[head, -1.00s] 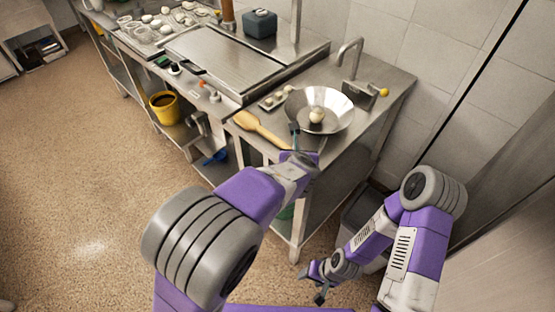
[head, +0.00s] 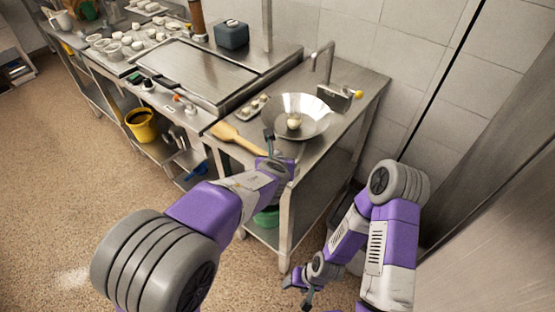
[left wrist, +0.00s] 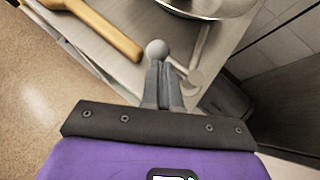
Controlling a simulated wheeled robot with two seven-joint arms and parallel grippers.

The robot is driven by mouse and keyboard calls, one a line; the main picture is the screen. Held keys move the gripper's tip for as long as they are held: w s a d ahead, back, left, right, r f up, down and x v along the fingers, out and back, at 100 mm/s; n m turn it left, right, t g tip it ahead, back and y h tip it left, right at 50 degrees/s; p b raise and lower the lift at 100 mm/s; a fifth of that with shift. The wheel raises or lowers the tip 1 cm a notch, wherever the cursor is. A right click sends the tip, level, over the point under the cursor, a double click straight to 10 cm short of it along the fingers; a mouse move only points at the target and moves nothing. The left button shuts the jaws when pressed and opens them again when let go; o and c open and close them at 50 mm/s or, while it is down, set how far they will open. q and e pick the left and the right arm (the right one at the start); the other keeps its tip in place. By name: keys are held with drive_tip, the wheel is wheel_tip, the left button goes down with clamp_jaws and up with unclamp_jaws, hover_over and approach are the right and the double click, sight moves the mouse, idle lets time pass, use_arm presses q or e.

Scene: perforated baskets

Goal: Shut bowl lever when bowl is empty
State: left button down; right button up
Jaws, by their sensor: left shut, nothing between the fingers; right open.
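A shallow metal bowl (head: 318,128) sits on the steel counter below the tap. A pale round thing (head: 293,123) shows in its middle. The bowl's edge also shows at the top of the left wrist view (left wrist: 208,14). My left gripper (head: 268,136) is beside the bowl, to its lower left, shut and empty. In the left wrist view its fingers (left wrist: 163,72) point at a grey ball (left wrist: 157,49); I cannot tell whether they touch. A thin metal rod (left wrist: 201,45) lies right of the ball, perhaps the lever. My right gripper (head: 298,282) hangs open, low beside the counter.
A wooden paddle (head: 238,138) lies on the counter left of my left gripper. A small tray (head: 252,108) stands left of the bowl, and a tap (head: 325,62) behind it. A griddle (head: 190,72) and a yellow bucket (head: 141,124) are further left.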

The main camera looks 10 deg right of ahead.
use_arm(q)
drive_tip(key=s+f+p+v, duration=0.1)
drive_tip(key=p+v, duration=0.3)
drive_tip(key=v, duration=0.9)
drive_tip(key=shift+d, duration=0.35)
use_arm(e)
drive_tip(key=r, duration=0.2)
drive_tip(key=s+r, duration=0.1)
drive_tip(key=r, duration=0.1)
drive_tip(key=shift+a, duration=0.15)
use_arm(q)
drive_tip(key=s+a+f+m+g, duration=0.3)
drive_tip(key=s+a+f+m, duration=0.2)
drive_tip(key=f+m, duration=0.5)
drive_tip(key=s+a+f+m+g+h, duration=0.1)
drive_tip(key=s+a+f+m+g, duration=0.2)
drive_tip(key=f+m, duration=0.7)
drive_tip(key=s+a+f+m+g, duration=0.3)
drive_tip(key=s+a+f+m, duration=0.4)
drive_tip(key=f, duration=0.8)
drive_tip(key=m, duration=0.3)
drive_tip(key=shift+f+m+g+h+p, duration=0.3)
drive_tip(key=shift+f+h+p, duration=0.05)
drive_tip(key=shift+h, duration=0.05)
use_arm(e)
drive_tip(key=shift+r, duration=0.4)
